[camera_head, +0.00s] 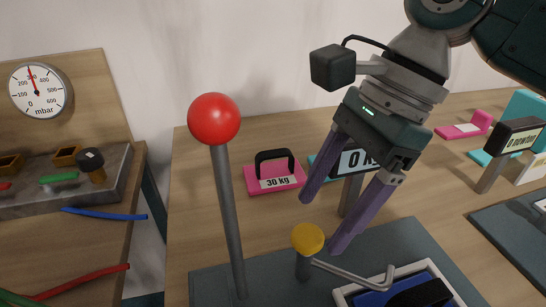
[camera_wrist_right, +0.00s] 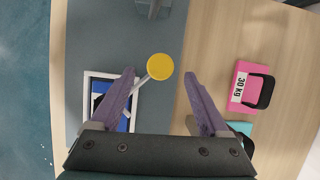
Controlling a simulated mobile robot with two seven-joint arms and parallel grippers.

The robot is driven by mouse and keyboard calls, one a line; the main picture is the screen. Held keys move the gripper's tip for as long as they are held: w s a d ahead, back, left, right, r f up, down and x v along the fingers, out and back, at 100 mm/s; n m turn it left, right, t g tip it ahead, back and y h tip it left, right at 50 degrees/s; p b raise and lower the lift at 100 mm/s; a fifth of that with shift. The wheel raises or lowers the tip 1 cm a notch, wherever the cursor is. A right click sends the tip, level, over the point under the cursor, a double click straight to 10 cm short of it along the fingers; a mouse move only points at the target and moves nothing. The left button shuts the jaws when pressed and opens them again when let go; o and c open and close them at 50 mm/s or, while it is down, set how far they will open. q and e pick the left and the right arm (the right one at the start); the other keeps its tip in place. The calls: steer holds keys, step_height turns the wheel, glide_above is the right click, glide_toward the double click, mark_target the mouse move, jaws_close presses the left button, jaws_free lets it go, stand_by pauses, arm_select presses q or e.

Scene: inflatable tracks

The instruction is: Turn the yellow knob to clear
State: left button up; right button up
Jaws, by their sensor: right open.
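The yellow knob (camera_head: 307,238) is a round cap on a short dark post, standing on a dark grey plate (camera_head: 214,283). A bent grey metal rod runs from its post toward the right. My right gripper (camera_head: 318,224) is open with purple fingers pointing down, just above and behind the knob in the head view. In the right wrist view the knob (camera_wrist_right: 160,67) lies ahead of the gap between the open fingers (camera_wrist_right: 160,88), nothing between them being gripped. A display reading "0" is partly hidden behind the fingers. My left gripper is not in view.
A tall lever with a red ball (camera_head: 214,119) stands left of the knob. A white-framed blue and black piece (camera_head: 402,290) lies at front right. A pink 30 kg weight (camera_head: 274,177) sits behind. A pressure gauge (camera_head: 38,90) is at far left.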

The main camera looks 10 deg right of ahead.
steer(key=shift+x, duration=1.45)
jaws_close()
stand_by(0.3)
